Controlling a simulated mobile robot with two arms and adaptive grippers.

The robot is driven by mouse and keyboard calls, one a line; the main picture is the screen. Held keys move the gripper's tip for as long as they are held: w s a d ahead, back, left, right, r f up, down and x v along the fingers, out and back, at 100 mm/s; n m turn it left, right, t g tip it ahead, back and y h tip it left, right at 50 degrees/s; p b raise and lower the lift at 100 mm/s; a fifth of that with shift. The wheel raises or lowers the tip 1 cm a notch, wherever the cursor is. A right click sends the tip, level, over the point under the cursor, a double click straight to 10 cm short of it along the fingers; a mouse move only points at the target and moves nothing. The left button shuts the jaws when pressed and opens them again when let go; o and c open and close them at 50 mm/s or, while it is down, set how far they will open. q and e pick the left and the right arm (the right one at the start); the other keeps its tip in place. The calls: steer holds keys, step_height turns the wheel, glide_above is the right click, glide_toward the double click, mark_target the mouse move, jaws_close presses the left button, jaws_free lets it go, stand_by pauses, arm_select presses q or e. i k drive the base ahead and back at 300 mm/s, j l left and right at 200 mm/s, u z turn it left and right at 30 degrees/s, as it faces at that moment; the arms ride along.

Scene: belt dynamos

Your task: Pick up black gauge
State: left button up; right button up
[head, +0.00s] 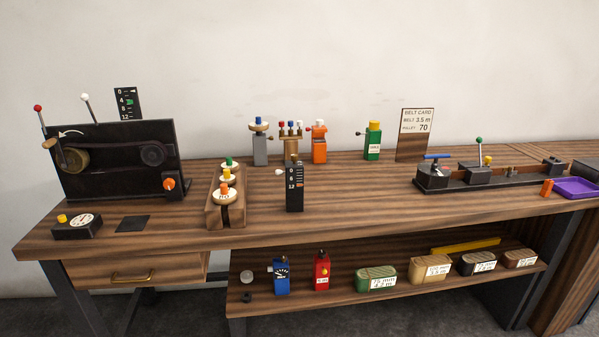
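A black gauge (295,197) stands upright near the middle of the workbench top (350,210). It is a small black block with a white scale on its face and a pale knob at its upper left side. Its top is close in front of the coloured items behind it. A black panel with a similar scale (127,103) rises behind the belt machine at the left. Neither of my grippers shows in the head view.
A wooden rack (240,208) with round-topped pieces stands just left of the gauge. Grey (260,148), orange (319,146) and green (372,142) blocks stand behind. The black belt machine (115,140) is at left. The bench in front and right of the gauge is clear.

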mark_target(294, 174)
steer(key=i+j+z, duration=0.15)
steer(key=j, duration=0.15)
steer(key=i+j+z, duration=0.1)
steer(key=j, duration=0.25)
steer(key=i+j+z, duration=0.15)
steer(key=j, duration=0.2)
steer(key=i, duration=0.3)
